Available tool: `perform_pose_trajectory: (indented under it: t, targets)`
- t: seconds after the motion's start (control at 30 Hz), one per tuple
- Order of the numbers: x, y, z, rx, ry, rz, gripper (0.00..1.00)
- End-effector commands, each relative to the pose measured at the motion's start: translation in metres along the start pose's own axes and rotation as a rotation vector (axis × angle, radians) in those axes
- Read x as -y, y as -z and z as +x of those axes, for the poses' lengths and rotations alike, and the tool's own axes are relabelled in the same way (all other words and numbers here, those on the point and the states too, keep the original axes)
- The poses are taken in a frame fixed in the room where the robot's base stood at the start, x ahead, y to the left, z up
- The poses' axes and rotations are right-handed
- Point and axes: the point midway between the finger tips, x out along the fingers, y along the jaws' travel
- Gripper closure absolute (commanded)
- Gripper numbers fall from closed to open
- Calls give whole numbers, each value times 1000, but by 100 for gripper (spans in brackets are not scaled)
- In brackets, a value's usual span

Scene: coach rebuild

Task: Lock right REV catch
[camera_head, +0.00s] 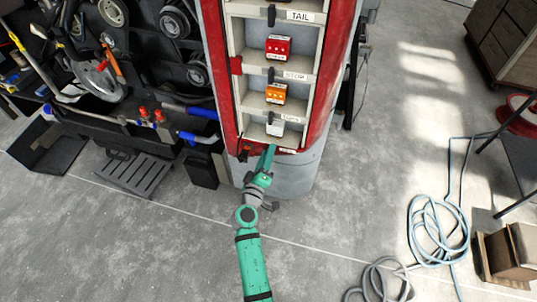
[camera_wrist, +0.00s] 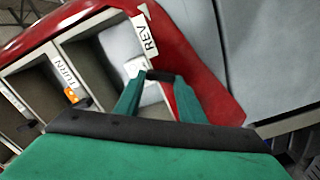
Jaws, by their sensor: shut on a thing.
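The REV compartment (camera_wrist: 95,45) is the end bay of a red-rimmed lamp housing, marked by a REV label (camera_wrist: 145,36). A white block (camera_head: 275,127) sits inside it; it also shows in the wrist view (camera_wrist: 133,67), partly behind a finger. My gripper (camera_head: 269,150) reaches the bottom edge of the housing. In the wrist view my gripper (camera_wrist: 160,78) is shut on a small black catch (camera_wrist: 160,75) at the bay's outer edge, beside the label. The fingertips hide part of the catch and its exact angle.
Another black catch (camera_head: 270,117) is at the bay's opposite edge. Orange (camera_head: 276,93) and red (camera_head: 278,46) blocks fill bays above. A tool board (camera_head: 120,60) stands left. Coiled hose (camera_head: 437,230) lies on the floor at right. The floor before the housing is clear.

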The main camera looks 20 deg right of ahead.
Motion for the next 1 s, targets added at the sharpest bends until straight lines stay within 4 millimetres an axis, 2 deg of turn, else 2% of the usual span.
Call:
perform_pose_trajectory:
  t: [0.5, 1.0]
  targets:
    - [3, -2, -1, 4, 2, -407, 86]
    - [4, -3, 0, 5, 2, -534, 86]
